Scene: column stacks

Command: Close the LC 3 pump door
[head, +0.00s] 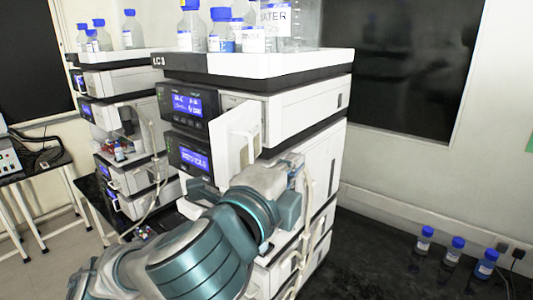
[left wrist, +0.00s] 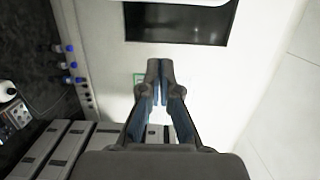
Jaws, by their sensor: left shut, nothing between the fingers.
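The LC 3 stack (head: 255,68) stands in the middle of the head view. A white door panel (head: 226,155), which looks like the pump door, stands open and juts out from the stack's front, beside the lit displays. My left arm reaches in from the lower left, across the stack's lower front. Its gripper (head: 293,165) is just right of the door panel, in front of the stack's side; its fingertips are hard to make out there. In the left wrist view the gripper (left wrist: 160,72) is shut and empty, pointing toward the wall. Contact with the door cannot be told.
Bottles with blue caps (head: 222,30) stand on the stack's top tray. Another stack (head: 120,90) stands at the left. Three blue-capped bottles (head: 455,250) stand on the dark bench (head: 385,245) at the right, with clear bench between them and the stack.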

